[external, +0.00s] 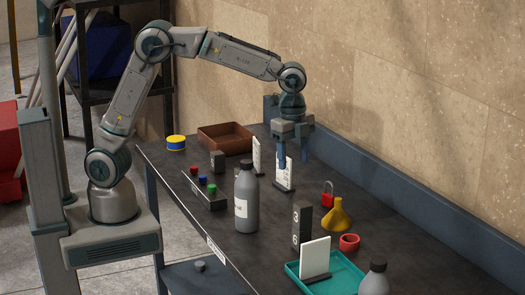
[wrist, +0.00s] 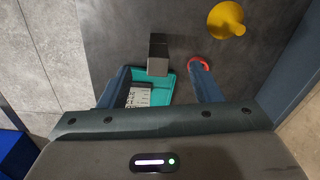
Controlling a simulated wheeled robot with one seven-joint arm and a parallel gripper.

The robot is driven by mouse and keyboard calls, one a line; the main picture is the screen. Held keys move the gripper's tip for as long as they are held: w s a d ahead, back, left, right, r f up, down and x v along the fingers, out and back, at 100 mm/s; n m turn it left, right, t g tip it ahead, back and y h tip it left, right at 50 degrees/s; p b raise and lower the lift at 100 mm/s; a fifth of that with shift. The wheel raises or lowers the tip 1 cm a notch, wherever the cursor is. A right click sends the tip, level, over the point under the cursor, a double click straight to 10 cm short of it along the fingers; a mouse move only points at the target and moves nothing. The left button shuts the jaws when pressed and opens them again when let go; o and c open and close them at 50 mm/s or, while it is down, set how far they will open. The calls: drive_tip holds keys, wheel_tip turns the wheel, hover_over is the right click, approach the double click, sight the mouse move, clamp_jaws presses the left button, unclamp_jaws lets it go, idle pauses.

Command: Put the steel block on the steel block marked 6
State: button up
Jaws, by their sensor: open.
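A dark steel block marked 3 (external: 302,215) stands upright on a steel block marked 6 (external: 302,238), in one column left of the yellow funnel. The top of this column (wrist: 158,50) shows in the wrist view, ahead of and between my fingers. Another small dark steel block (external: 217,161) stands farther back, near the brown tray; its mark is too small to read. My gripper (external: 294,160) is open and empty, pointing down above the back half of the table, near a white card stand and apart from all the blocks.
The teal tray (external: 347,284) holds a white card (external: 315,258). A grey bottle (external: 246,205), yellow funnel (external: 338,215), red ring (external: 349,242) and red padlock (external: 328,197) stand around the column. The brown tray (external: 220,145) is at the back. The right table side is fairly clear.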

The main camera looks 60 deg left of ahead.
drive_tip(key=s+a+r+n+t, duration=0.15)
drive_tip(key=s+a+n, duration=0.25)
drive_tip(key=a, duration=0.5)
drive_tip(key=s+a+r+n, duration=0.3)
drive_tip(key=s+a+n, duration=0.1)
drive_tip(key=a, duration=0.5)
drive_tip(key=s+a+f+n+t, duration=0.2)
drive_tip(key=s+a+n, duration=0.6)
drive_tip(key=s, duration=0.4)
drive_tip(key=shift+s+a+f, duration=0.35)
drive_tip(key=shift+s+a, duration=0.05)
drive_tip(key=shift+a, duration=0.15)
